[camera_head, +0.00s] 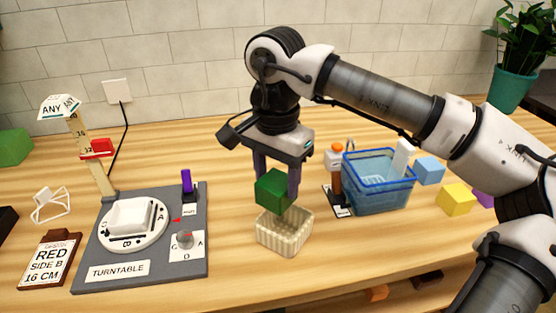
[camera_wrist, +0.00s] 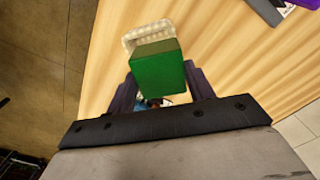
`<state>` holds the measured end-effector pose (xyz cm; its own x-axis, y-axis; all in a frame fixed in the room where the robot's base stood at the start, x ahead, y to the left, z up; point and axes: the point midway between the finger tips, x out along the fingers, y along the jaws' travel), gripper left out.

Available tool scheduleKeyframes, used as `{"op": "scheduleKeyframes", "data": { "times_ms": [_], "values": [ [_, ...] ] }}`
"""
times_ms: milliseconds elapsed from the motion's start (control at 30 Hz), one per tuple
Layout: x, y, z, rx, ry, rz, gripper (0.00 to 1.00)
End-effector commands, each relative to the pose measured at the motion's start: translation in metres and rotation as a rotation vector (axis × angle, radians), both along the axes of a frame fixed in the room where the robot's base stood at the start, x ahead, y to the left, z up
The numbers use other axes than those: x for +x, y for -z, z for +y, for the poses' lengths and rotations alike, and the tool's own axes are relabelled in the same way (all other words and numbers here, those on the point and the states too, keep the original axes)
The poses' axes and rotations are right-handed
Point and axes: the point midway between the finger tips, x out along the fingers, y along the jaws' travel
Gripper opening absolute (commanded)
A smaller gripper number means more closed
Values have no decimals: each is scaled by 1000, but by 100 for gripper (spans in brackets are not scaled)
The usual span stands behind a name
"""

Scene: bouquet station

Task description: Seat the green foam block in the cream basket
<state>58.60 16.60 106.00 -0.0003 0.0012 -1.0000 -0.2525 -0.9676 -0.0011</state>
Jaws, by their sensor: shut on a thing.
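The green foam block (camera_head: 273,189) is held between the dark fingers of my gripper (camera_head: 277,177) in the head view. It is just above the cream basket (camera_head: 284,240), a small woven open-topped box on the table. The block's lower part overlaps the basket's back rim in the picture; I cannot tell whether they touch. In the wrist view the green block (camera_wrist: 158,70) sits between the fingers of my gripper (camera_wrist: 159,88). The cream basket (camera_wrist: 147,33) shows beyond it, with much of it hidden behind the block.
A blue wire basket (camera_head: 375,185) stands right, near a blue block (camera_head: 429,170) and a yellow block (camera_head: 456,199). Table in front is clear.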

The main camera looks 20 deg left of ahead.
Motion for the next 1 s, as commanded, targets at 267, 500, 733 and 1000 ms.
{"op": "scheduleKeyframes", "data": {
  "times_ms": [267, 500, 733, 1000],
  "values": [
    [1, 10, 2, 0, -67, 0, 26],
    [1, 20, 1, 0, -66, 0, 26],
    [1, 37, 1, 1, -65, 1, 26],
    [1, 59, 1, 0, -65, 1, 26]
  ]
}}
